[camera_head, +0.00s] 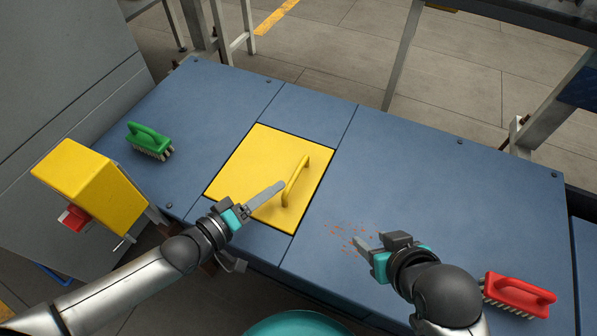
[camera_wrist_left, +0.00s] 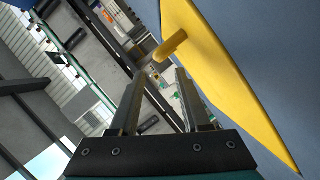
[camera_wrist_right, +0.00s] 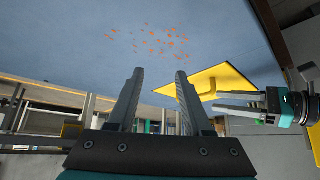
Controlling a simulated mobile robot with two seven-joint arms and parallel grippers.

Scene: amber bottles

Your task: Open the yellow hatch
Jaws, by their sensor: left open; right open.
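The yellow hatch (camera_head: 250,166) is a square panel lying flat and closed in the blue bench top, with a yellow bar handle (camera_head: 295,182) on its right part. My left gripper (camera_head: 264,196) is over the front part of the hatch, just left of the handle. In the left wrist view the gripper (camera_wrist_left: 160,90) is open and empty, with the handle (camera_wrist_left: 171,45) beyond its fingertips and the hatch (camera_wrist_left: 215,65) to the right. My right gripper (camera_head: 368,243) is open and empty above the bench, right of the hatch. The right wrist view shows its spread fingers (camera_wrist_right: 160,80) and the hatch (camera_wrist_right: 217,80).
A green brush (camera_head: 150,140) stands at the bench's left and a red brush (camera_head: 518,294) at its right front. Reddish crumbs (camera_head: 350,235) lie near my right gripper. A yellow box with a red button (camera_head: 92,185) stands at the left front. The bench's right middle (camera_head: 440,190) is clear.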

